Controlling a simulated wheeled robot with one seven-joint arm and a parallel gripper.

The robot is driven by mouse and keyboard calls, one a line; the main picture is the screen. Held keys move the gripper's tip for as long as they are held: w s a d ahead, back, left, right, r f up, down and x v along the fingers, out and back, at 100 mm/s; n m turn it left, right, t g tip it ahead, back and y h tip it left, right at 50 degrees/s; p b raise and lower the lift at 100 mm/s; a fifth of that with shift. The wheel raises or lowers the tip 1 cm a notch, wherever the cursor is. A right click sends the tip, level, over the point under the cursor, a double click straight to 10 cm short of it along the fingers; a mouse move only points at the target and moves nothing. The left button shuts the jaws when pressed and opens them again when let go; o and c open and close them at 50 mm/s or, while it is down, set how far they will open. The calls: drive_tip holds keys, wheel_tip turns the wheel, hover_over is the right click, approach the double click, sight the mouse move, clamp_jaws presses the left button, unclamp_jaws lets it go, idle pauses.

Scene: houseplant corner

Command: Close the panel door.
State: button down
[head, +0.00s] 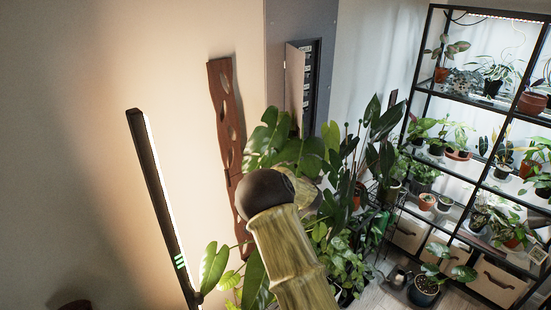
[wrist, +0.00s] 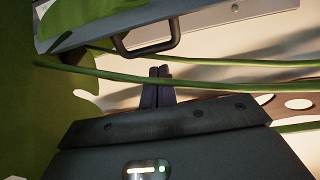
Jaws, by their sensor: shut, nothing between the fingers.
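The panel (head: 312,72) is a recessed box with a row of switches, set in a grey strip of wall in the head view. Its pale panel door (head: 294,82) stands ajar, swung out on the left side of the opening. My gripper (wrist: 158,72) shows in the wrist view with its dark fingers together and empty. A grey edge with a dark U-shaped handle (wrist: 147,50) is beyond the fingertips; I cannot tell whether it belongs to the door. In the head view my gripper is hidden behind my arm and the leaves.
Large leafy plants (head: 290,145) stand below the panel. Green stems (wrist: 230,82) cross close to my fingers. A wooden board with holes (head: 222,115) hangs left of the panel, beside a lit black bar (head: 155,190). A black plant shelf (head: 410,110) stands at right.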

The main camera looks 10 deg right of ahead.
drive_tip(key=shift+s+d, duration=0.15)
drive_tip(key=shift+d, duration=0.6)
drive_tip(key=shift+d, duration=0.15)
